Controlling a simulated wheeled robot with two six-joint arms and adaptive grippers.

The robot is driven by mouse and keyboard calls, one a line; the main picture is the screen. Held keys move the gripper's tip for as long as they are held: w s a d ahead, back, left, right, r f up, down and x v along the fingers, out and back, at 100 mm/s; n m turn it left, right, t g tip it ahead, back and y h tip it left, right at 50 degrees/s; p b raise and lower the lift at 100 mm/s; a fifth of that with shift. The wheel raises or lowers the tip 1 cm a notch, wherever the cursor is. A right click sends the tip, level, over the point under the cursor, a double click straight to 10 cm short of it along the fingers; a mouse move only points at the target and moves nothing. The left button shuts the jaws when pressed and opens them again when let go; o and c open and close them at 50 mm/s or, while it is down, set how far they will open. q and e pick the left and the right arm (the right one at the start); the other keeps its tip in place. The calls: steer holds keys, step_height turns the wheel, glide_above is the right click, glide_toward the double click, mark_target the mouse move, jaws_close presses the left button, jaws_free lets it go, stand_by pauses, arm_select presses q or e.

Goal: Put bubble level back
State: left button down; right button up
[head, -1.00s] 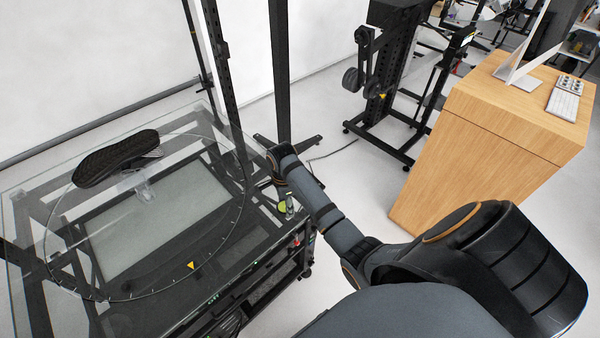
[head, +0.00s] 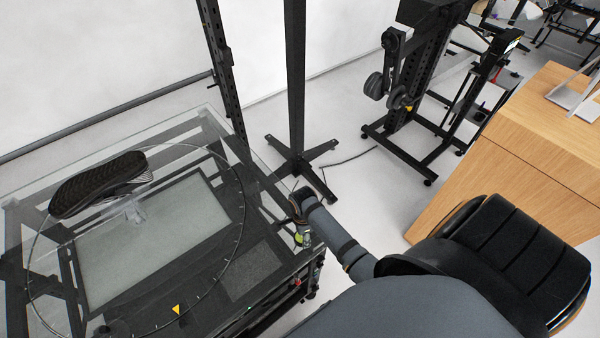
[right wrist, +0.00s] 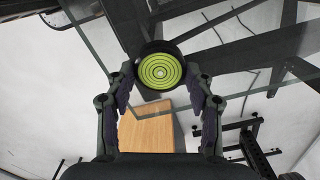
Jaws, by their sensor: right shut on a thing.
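The bubble level is a round green disc with dark rings in a black housing. In the right wrist view the bubble level (right wrist: 160,71) sits between the two fingers of my right gripper (right wrist: 160,78), which is shut on it. In the head view the bubble level (head: 299,239) is a small green spot at the end of my right arm, by the right edge of the glass turntable table (head: 262,205). I cannot tell whether it touches the glass. My left gripper is not in view.
A black post (head: 296,90) on a splayed foot stands behind the table. A wooden desk (head: 520,150) and a black stand (head: 415,90) are at the right. Pale floor lies between them.

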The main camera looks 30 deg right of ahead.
steer(key=shift+w+f, duration=0.15)
steer(key=o, duration=0.9)
steer(key=shift+a, duration=0.1)
steer(key=shift+o, duration=1.2)
steer(key=shift+s+a+r, duration=0.15)
steer(key=shift+s+r, duration=0.15)
steer(key=shift+s, duration=0.05)
steer(key=shift+o, duration=0.9)
steer(key=shift+s, duration=0.1)
steer(key=shift+w, duration=0.2)
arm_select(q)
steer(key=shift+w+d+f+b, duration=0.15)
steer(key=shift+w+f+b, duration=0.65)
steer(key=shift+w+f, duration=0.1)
arm_select(e)
step_height(320, 180, up, 12)
steer(key=shift+s, duration=0.1)
